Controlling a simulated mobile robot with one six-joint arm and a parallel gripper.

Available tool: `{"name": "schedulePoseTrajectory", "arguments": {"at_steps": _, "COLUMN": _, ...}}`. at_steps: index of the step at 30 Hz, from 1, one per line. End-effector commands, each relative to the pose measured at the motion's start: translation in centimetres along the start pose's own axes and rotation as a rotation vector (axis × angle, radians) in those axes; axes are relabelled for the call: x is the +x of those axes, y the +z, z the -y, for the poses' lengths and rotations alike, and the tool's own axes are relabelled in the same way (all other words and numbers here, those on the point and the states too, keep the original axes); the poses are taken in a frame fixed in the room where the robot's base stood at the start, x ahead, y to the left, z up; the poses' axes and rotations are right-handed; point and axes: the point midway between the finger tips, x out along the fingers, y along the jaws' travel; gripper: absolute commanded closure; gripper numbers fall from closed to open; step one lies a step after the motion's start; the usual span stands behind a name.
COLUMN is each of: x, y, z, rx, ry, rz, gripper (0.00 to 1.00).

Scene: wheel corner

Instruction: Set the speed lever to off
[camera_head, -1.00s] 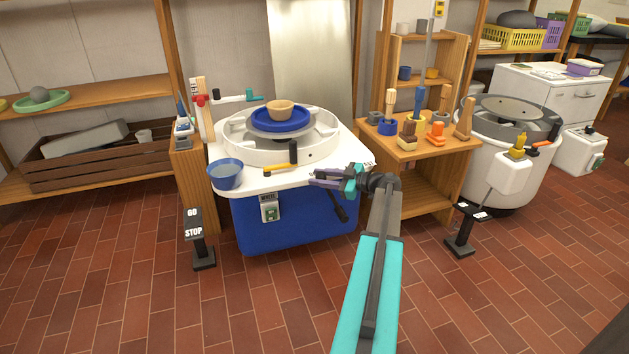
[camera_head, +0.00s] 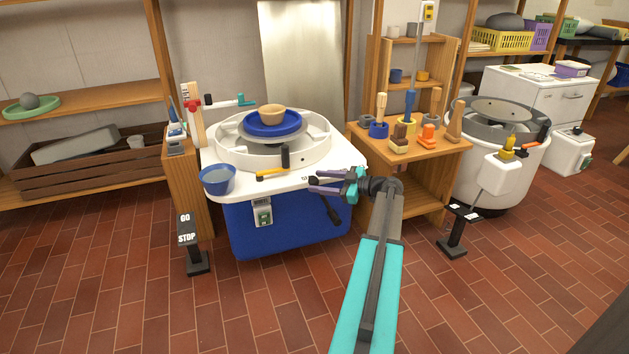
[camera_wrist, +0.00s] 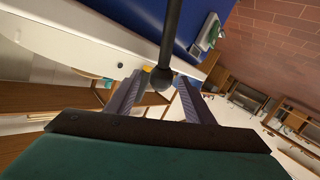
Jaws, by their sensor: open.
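The speed lever appears to be the black lever (camera_head: 332,212) on the right of the pottery wheel's blue body (camera_head: 285,230). In the wrist view a black rod with a round knob (camera_wrist: 162,78) comes down from the top, its knob in line with the gap between my fingertips. I cannot tell whether they touch. My gripper (camera_head: 312,184) is open beside the wheel's right front edge, just above the lever in the head view. Its two fingers also show in the wrist view (camera_wrist: 160,80).
A wooden tool stand (camera_head: 425,175) is close on the right. A GO/STOP pedal post (camera_head: 187,240) stands front left. The tiled floor ahead is clear.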

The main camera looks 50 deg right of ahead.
Motion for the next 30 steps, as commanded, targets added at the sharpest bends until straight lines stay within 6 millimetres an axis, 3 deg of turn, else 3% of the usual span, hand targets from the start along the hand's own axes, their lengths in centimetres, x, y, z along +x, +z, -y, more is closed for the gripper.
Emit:
{"name": "schedulePoseTrajectory", "arguments": {"at_steps": 18, "x": -9.6, "y": -0.1, "z": -0.2, "rx": 0.000, "ry": 0.003, "rz": 0.000, "gripper": 0.52}}
{"name": "schedulePoseTrajectory", "arguments": {"at_steps": 30, "x": -11.0, "y": 0.0, "z": -0.1, "rx": 0.000, "ry": 0.001, "rz": -0.001, "gripper": 0.52}}
